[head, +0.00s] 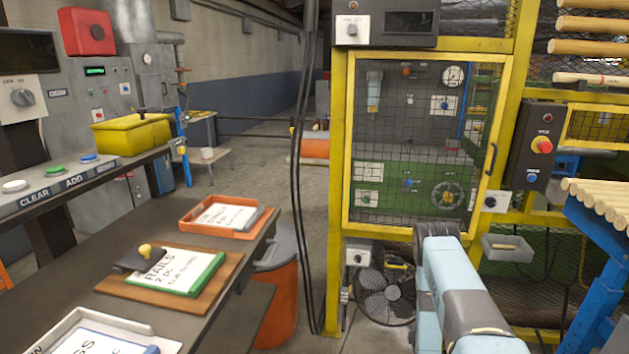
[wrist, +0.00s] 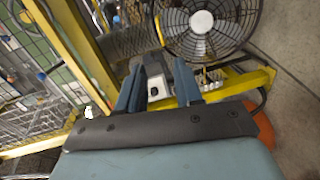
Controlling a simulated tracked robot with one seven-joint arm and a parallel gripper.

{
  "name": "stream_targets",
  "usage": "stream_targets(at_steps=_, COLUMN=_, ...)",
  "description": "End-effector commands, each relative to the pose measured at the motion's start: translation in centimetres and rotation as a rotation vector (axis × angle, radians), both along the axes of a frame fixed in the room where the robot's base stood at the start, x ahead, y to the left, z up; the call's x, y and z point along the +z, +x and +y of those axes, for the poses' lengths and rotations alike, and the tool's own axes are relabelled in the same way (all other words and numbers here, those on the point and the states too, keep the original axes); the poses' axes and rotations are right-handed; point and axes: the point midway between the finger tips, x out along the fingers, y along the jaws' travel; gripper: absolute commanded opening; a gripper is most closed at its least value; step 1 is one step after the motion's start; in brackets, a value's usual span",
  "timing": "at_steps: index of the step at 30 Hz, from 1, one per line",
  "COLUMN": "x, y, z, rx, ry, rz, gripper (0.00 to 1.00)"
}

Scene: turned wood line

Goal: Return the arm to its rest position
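My gripper (wrist: 158,82) shows in the wrist view with its two blue fingers spread apart. I see nothing held between them. A grey-white box with a dark knob (wrist: 155,88) shows behind the gap, on or near a yellow post. My blue-grey arm (head: 455,290) reaches up from the lower right of the head view, in front of the yellow cage. Its fingertips cannot be made out in the head view.
The yellow mesh cage door (head: 420,140) stands shut ahead of my arm. A floor fan (head: 385,297) stands low beside the arm and shows close in the wrist view (wrist: 205,25). A blue rack (head: 595,235) with dowels is at right. A workbench (head: 110,290) with trays is at left.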

Motion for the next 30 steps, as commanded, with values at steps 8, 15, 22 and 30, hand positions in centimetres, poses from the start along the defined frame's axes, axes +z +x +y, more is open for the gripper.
stream_targets(at_steps=8, x=4.9, y=3.6, z=0.0, rx=-0.019, ry=0.081, rz=0.024, gripper=0.35)
stream_targets(at_steps=15, x=12.1, y=7.4, z=0.4, rx=-0.05, ry=0.201, rz=0.064, gripper=0.35)
stream_targets(at_steps=22, x=19.3, y=9.6, z=1.0, rx=-0.084, ry=0.321, rz=0.104, gripper=0.35)
stream_targets(at_steps=30, x=27.8, y=10.5, z=2.4, rx=-0.123, ry=0.458, rz=0.154, gripper=0.35)
